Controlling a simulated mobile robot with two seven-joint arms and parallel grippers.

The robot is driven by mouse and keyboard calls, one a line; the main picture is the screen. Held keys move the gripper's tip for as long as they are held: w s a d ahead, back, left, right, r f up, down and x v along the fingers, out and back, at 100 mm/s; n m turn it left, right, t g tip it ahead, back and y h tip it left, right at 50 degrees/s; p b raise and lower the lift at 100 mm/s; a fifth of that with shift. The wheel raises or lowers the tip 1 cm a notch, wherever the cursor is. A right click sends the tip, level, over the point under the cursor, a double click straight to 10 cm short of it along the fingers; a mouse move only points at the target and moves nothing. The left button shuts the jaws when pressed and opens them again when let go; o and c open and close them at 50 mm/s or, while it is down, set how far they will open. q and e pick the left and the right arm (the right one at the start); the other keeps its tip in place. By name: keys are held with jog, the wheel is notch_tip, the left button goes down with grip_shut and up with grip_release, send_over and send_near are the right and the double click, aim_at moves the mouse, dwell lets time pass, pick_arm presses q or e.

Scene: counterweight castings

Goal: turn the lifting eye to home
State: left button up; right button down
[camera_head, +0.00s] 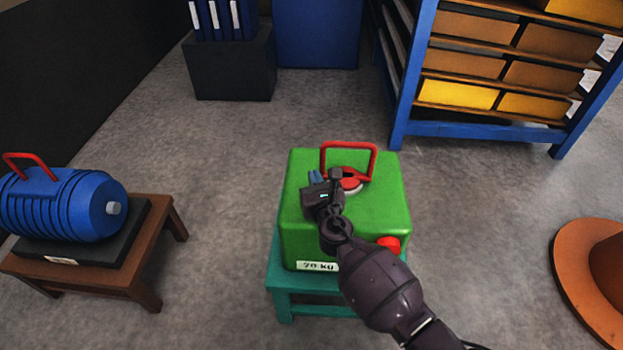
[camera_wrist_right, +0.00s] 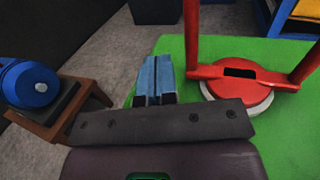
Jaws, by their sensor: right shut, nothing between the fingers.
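The lifting eye (camera_head: 348,147) is a red upright loop with a round red base on a pale disc, on top of a green casting (camera_head: 385,213) labelled 70 KG or similar. In the right wrist view the lifting eye (camera_wrist_right: 240,76) stands to the right of the fingers, apart from them. My right gripper (camera_head: 315,176) is over the casting's top, just left of the lifting eye's base. In the right wrist view its blue fingers (camera_wrist_right: 154,78) are together with nothing between them. My left gripper is not in view.
The casting stands on a teal stool (camera_head: 284,291). A blue ribbed casting (camera_head: 65,207) with a red handle sits on a brown table (camera_head: 160,222) at left. A blue-framed shelf (camera_head: 408,95) stands behind right. An orange rounded object (camera_head: 577,262) lies at right. Open floor lies between.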

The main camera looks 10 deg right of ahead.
pick_arm(q)
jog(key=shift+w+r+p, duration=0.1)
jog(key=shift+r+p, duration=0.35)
jog(key=shift+p, duration=0.2)
pick_arm(e)
jog(key=s+a, duration=0.4)
jog(key=s, duration=0.5)
jog(key=shift+s, duration=0.15)
